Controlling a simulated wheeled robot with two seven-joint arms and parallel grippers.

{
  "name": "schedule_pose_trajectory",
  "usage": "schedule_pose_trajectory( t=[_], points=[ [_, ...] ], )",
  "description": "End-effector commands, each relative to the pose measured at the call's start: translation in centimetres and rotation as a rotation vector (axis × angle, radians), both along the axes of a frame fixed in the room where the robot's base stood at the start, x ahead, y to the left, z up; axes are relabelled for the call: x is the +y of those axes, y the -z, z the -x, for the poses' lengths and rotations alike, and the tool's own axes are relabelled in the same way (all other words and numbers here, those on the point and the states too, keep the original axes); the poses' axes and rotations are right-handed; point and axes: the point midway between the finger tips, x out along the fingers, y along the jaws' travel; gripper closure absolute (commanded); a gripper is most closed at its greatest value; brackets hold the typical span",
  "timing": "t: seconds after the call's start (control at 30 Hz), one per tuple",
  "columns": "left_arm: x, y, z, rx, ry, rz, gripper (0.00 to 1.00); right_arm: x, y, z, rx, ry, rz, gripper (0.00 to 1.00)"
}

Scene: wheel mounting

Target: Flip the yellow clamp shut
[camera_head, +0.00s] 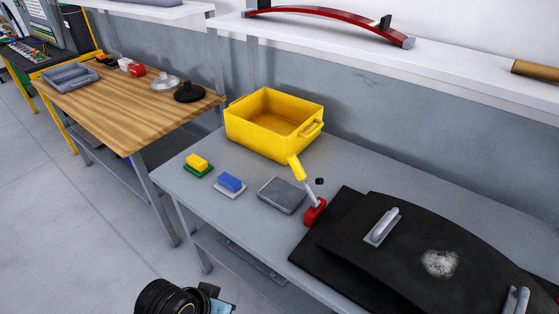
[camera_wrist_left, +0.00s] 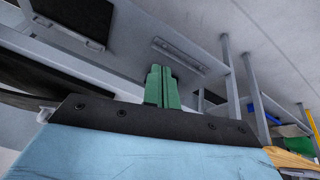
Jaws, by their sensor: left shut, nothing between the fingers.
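The clamp has a yellow handle (camera_head: 297,168), a grey shaft and a red base (camera_head: 315,211). It stands on the grey workbench at the left edge of the black panel (camera_head: 345,232), its handle tilted up and leaning toward the yellow bin. My left gripper shows in the wrist view with its green fingers (camera_wrist_left: 163,87) together and nothing between them. In the head view only part of my left arm shows at the bottom edge, well below and left of the clamp; its fingertips are hidden there. The clamp is not clear in the wrist view. My right gripper is not in view.
The yellow bin (camera_head: 273,124) stands behind the clamp. A grey box (camera_head: 281,195), a blue sponge (camera_head: 230,182) and a yellow sponge (camera_head: 197,162) lie left of it. The black panel has grey handles (camera_head: 382,227). A wooden table (camera_head: 140,108) stands at left; open floor lies in front.

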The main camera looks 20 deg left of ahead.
Motion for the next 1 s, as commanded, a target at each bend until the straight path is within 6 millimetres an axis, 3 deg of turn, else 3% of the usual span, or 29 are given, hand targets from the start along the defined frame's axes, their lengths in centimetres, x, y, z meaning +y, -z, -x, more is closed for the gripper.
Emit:
schedule_pose_trajectory(
  t=[0.23, 0.47, 0.57, 0.73, 0.83, 1.0],
  points=[
    [-2.4, -3.2, -6.8, -0.155, -0.205, 0.324, 1.00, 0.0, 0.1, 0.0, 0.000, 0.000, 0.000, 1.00],
    [-3.3, -6.1, -14.4, -0.275, -0.465, 0.725, 1.00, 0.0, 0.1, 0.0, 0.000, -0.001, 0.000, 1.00],
    [-2.8, -7.8, -18.2, -0.321, -0.616, 0.949, 1.00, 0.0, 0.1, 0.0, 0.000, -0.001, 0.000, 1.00],
    [-0.2, -10.6, -24.4, -0.377, -0.906, 1.366, 1.00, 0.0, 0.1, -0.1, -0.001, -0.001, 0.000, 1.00],
    [1.3, -11.6, -26.4, -0.390, -1.022, 1.530, 1.00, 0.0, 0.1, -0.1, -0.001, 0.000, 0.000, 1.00],
    [2.4, -12.0, -27.5, -0.396, -1.096, 1.632, 1.00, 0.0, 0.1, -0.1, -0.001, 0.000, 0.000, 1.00]
  ],
)
